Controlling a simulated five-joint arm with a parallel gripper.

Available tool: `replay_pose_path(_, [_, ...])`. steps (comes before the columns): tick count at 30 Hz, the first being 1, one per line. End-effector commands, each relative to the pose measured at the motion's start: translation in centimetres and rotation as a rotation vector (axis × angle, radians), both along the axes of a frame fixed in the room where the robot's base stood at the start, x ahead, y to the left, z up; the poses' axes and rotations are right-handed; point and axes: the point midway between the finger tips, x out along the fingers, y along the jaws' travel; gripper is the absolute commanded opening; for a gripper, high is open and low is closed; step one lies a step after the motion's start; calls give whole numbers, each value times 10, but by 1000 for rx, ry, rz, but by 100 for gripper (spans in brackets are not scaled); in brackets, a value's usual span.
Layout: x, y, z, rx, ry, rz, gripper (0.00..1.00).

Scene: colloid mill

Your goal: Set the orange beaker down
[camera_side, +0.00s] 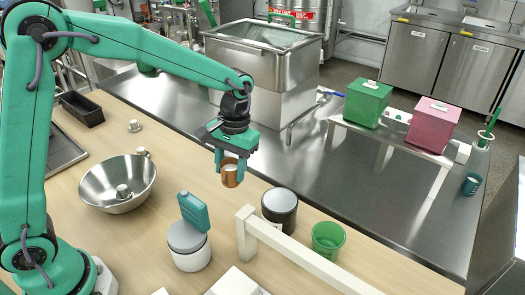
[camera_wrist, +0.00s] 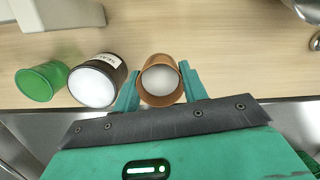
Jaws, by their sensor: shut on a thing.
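The orange beaker (camera_side: 231,174), a brownish-orange cup with white content, is between the jaws of my gripper (camera_side: 232,168) in the side view. In the wrist view the beaker (camera_wrist: 160,81) shows from above, upright or nearly so, with a white round surface inside. The fingers of my gripper (camera_wrist: 160,88) press on its left and right sides. The gripper points down near the edge where the wooden top (camera_side: 150,228) meets the steel counter. I cannot tell for sure whether the beaker's base touches anything.
A dark jar with a white top (camera_side: 279,208) and a green cup (camera_side: 328,239) stand nearby to the right, behind a white rail (camera_side: 300,258). A white pot with a teal block (camera_side: 190,240) and a steel bowl (camera_side: 118,184) stand left.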

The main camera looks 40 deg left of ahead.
Motion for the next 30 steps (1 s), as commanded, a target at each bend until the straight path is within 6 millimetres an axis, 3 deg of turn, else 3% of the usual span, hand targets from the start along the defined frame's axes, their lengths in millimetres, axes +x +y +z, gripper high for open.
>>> replay_pose_path(8, [5, -7, 1, -1, 0, -18, 20])
replay_pose_path(14, [20, -28, 3, -4, 1, -73, 20])
replay_pose_path(30, [66, -145, 9, -15, 7, -352, 20])
